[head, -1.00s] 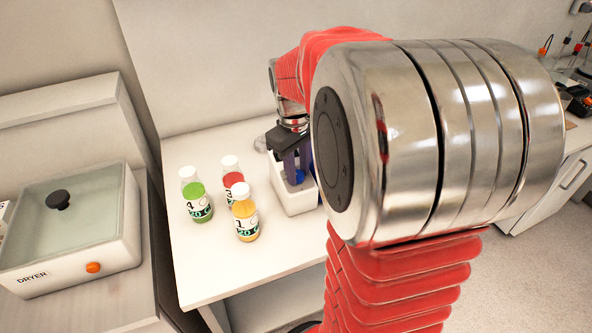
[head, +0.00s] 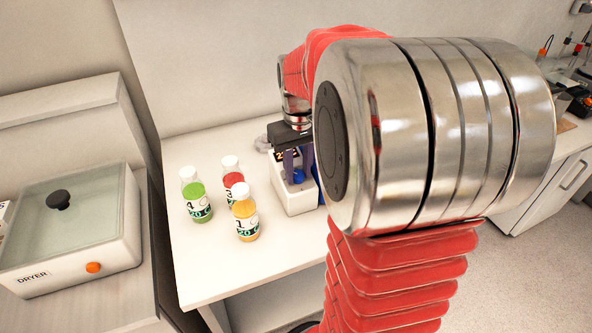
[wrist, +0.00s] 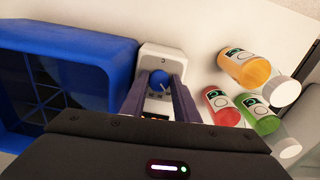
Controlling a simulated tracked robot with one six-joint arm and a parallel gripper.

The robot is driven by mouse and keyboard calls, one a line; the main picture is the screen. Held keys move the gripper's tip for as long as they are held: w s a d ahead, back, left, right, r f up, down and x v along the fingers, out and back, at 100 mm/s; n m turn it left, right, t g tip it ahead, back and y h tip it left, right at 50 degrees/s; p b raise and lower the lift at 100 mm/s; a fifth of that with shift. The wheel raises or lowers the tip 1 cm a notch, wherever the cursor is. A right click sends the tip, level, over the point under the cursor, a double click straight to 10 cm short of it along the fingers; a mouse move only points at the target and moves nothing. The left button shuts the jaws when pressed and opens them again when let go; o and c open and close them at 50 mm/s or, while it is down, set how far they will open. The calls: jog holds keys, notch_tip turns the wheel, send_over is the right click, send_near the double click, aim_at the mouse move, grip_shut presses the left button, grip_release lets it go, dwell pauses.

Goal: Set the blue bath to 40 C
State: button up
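A white control box (head: 295,199) with a blue knob (head: 298,176) and a small orange-digit display (head: 286,156) stands on the white table. The display is partly covered and I cannot read it surely. In the wrist view the knob (wrist: 159,78) shows a pale pointer mark. A blue tub (wrist: 85,48), seemingly the bath, sits left of the box there; only a blue sliver shows in the head view, behind my arm. My gripper (wrist: 159,84) has its two fingers on either side of the knob, apart, with gaps visible beside it.
Green (head: 196,196), red (head: 232,178) and orange (head: 245,218) bottles with white caps stand left of the control box, close to it. A dryer (head: 75,235) stands at far left. The front of the table is clear.

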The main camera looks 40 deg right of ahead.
aim_at(298, 177)
jog(key=o, duration=0.4)
jog(key=r, duration=1.3)
jog(key=shift+s+a+r, duration=0.15)
jog(key=shift+s+r, duration=0.1)
jog(key=shift+r, duration=0.1)
jog(key=s+a+f+t, duration=0.1)
jog(key=s+a+f, duration=0.1)
jog(key=s+a, duration=0.2)
jog(key=s+a+f+n+t, duration=0.1)
jog(key=s+a+f+t, duration=0.1)
jog(key=a, duration=0.8)
jog(key=s+a+f+n+t, duration=0.1)
jog(key=s+a+f+t, duration=0.1)
jog(key=s+a+f, duration=0.2)
jog(key=shift+s+a+f, duration=0.1)
jog(key=shift+s+a, duration=0.4)
jog(key=shift+a, duration=0.25)
jog(key=shift+s+a+f, duration=0.1)
jog(key=shift+s+a, duration=0.4)
jog(key=shift+a, duration=0.2)
